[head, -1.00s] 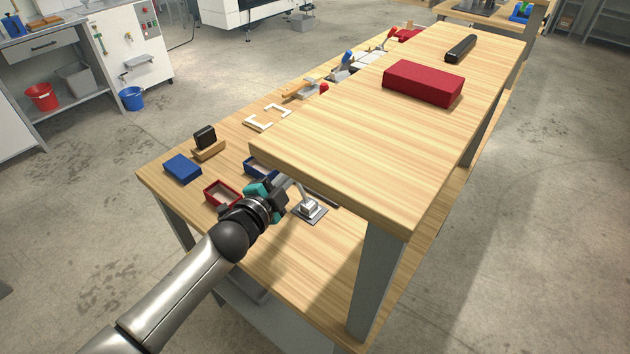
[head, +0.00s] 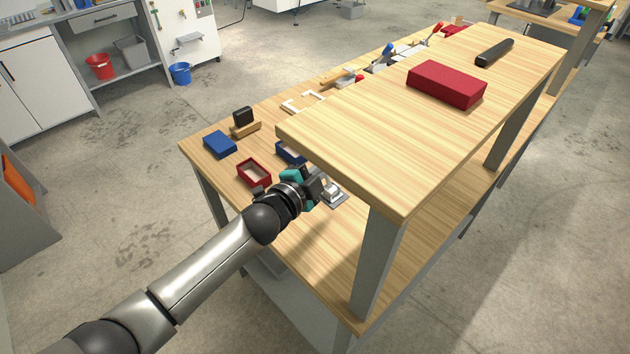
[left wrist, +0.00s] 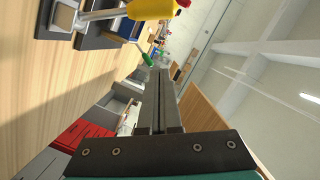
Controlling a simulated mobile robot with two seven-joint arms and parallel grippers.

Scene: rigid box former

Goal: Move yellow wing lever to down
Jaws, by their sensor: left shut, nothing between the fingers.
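In the left wrist view, a yellow lever handle (left wrist: 152,9) with a metal arm (left wrist: 100,15) shows at the top edge, partly cut off. The arm runs left to a mount (left wrist: 62,17). My left gripper (left wrist: 158,78) is shut and empty, its fingers below the yellow handle in the picture and apart from it there. In the head view my left gripper (head: 318,180) is beside a small metal fixture on a grey plate (head: 338,198), under the upper shelf's edge. The yellow handle cannot be made out there. My right gripper is not in view.
The upper shelf (head: 350,150) overhangs the lower bench and carries a red box (head: 446,84) and a black bar (head: 495,52). A red tray (head: 254,173), a blue box (head: 220,144) and a black block (head: 243,117) sit left of the gripper. A green handle (left wrist: 147,59) lies beyond the fingers.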

